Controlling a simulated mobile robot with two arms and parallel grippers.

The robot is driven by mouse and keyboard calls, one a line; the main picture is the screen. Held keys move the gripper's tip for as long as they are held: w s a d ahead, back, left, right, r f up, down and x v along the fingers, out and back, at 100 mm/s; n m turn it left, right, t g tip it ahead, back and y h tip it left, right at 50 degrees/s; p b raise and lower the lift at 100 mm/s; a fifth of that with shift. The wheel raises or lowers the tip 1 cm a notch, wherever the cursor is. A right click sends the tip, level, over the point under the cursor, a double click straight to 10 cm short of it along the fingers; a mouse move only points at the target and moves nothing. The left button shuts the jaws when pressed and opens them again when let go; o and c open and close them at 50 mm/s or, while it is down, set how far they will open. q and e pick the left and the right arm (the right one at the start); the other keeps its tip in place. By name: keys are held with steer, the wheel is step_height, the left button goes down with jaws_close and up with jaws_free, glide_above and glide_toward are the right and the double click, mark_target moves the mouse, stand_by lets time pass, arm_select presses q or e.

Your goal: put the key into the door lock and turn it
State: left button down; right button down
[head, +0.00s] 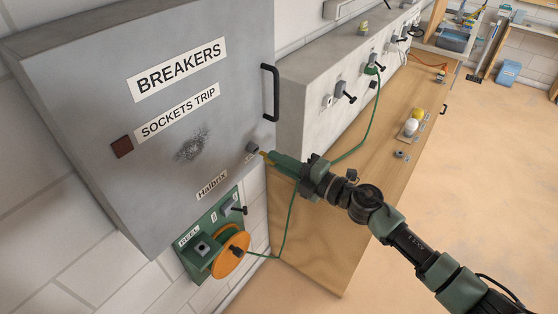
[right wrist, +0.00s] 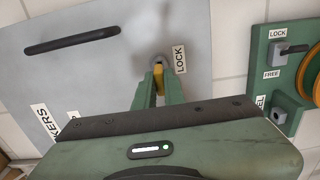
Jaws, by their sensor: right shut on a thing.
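The grey breaker cabinet door (head: 90,150) carries a small round door lock (head: 251,147) near its lower right edge. My right gripper (head: 268,157) is at this lock, its fingers pointing at the door. It is shut on the key (right wrist: 158,76), a yellow, brass-like piece between the fingertips in the right wrist view. The key's front end meets or nearly meets the lock (right wrist: 158,60); I cannot tell how far in it is. A LOCK label (right wrist: 180,59) is beside it. My left gripper is not in view.
A black door handle (head: 270,92) is above the lock. Below the cabinet is a green reel holder with an orange reel (head: 231,252) and a green cord. A wooden bench (head: 325,235) with small items stands to the right, under a grey wall unit with switches.

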steer(key=shift+x, duration=1.7)
steer(key=c, duration=1.4)
jaws_free()
steer(key=b+v, duration=0.1)
steer(key=v, duration=0.6)
steer(key=shift+s+d+b, duration=0.25)
steer(key=shift+d+b, duration=0.1)
